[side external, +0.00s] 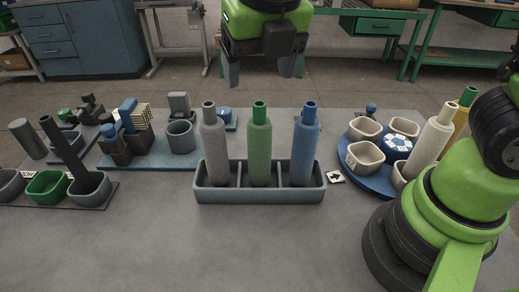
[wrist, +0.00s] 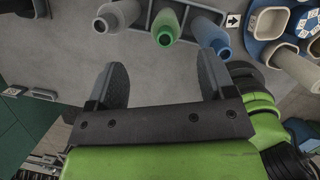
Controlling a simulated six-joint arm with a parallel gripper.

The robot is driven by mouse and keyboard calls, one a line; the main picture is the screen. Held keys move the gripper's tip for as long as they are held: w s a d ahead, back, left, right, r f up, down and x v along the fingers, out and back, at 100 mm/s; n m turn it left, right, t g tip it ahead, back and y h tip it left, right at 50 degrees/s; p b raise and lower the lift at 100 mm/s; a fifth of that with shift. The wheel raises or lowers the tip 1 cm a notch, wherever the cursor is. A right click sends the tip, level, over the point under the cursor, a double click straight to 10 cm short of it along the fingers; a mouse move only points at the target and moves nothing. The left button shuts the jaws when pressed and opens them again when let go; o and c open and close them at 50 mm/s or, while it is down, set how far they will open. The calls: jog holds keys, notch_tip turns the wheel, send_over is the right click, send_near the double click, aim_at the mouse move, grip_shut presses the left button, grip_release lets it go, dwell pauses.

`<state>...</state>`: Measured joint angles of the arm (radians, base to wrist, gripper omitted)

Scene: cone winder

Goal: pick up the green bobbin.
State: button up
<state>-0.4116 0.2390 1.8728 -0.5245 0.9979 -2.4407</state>
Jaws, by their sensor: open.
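The green bobbin (side external: 259,146) stands upright in the middle compartment of a grey three-slot rack (side external: 260,196). A grey bobbin (side external: 214,146) is on its left and a blue bobbin (side external: 304,148) on its right. In the wrist view the green bobbin (wrist: 166,24) shows at the top, beyond the fingertips. In the wrist view my gripper (wrist: 162,82) is open, with only bare table between the fingers. It touches no bobbin.
A blue round tray (side external: 354,179) with cream cups and more bobbins is on the right. Cups, a dark leaning rod (side external: 62,147) and small blocks on boards fill the left. The table in front of the rack is clear.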

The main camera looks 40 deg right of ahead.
aim_at(260, 104)
jog(key=x, duration=0.4)
jog(key=shift+f, duration=0.25)
jog(key=x, duration=0.3)
jog(key=s+x, duration=0.1)
jog(key=x, duration=0.1)
jog(key=shift+w+d+f, duration=0.1)
jog(key=shift+d+f, duration=0.05)
jog(key=shift+f, duration=0.05)
jog(key=c, duration=0.9)
